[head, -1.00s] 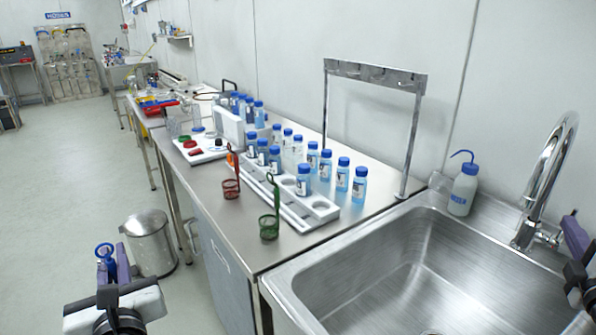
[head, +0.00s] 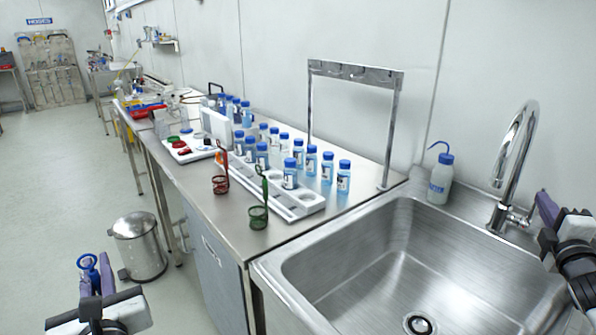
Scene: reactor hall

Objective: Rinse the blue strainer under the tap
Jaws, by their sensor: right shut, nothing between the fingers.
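My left gripper (head: 97,284) is at the lower left, over the floor and away from the sink. Its purple fingers are shut on the blue strainer (head: 87,262), whose blue ring shows at the fingertips. The chrome tap (head: 515,150) stands behind the steel sink (head: 390,250), its spout curving over. I cannot see water running. My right gripper (head: 543,212) is at the right edge, shut and empty, close to the tap's lever (head: 522,217). I cannot tell whether it touches the lever.
A wash bottle (head: 440,178) stands behind the sink. A metal hook rail (head: 355,72) rises from the counter. A bin (head: 138,245) stands on the floor.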

